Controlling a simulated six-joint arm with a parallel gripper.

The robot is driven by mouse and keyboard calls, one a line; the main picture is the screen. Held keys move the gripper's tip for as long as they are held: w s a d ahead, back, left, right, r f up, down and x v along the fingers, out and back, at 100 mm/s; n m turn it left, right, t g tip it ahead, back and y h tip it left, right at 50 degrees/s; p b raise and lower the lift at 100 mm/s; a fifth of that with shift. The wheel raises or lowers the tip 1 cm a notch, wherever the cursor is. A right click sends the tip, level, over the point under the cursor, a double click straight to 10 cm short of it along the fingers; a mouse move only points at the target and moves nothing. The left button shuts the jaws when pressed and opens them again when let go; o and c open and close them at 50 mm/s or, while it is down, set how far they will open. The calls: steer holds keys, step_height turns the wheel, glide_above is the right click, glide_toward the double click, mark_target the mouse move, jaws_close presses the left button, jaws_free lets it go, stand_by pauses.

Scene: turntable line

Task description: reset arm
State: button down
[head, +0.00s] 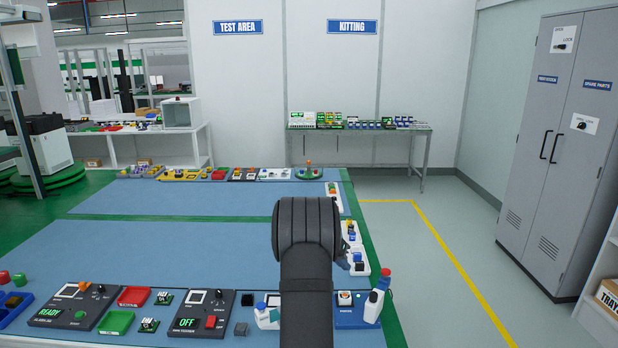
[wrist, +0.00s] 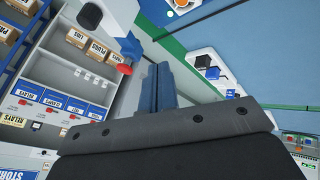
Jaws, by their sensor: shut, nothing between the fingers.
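My arm (head: 306,240) rises from the bottom centre of the head view and hides part of the blue table. A white bottle with a blue and red top (wrist: 112,14) is close to the fingertips, up and to the left. A white bottle (head: 374,304) stands at the table's right edge in the head view.
Button panels, including the READY panel (head: 72,304) and the OFF panel (head: 200,313), line the near table edge. Small trays and devices line the far and right edges. The blue table middle (head: 170,245) is clear. A grey cabinet (head: 565,140) stands right.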

mark_target(379, 294)
steer(key=x, duration=0.5)
steer(key=s+x, duration=0.1)
steer(key=x, duration=0.2)
steer(key=shift+w+d+f, duration=0.1)
steer(key=shift+s+d+f, duration=0.1)
steer(key=shift+s+d, duration=0.1)
steer(key=shift+d, duration=0.35)
steer(key=shift+s+d+f, duration=0.15)
steer(key=shift+s+d, duration=0.05)
steer(key=shift+d, duration=0.35)
steer(key=shift+s+d, duration=0.3)
steer(key=shift+d, duration=0.3)
steer(key=c, duration=2.2)
jaws_free()
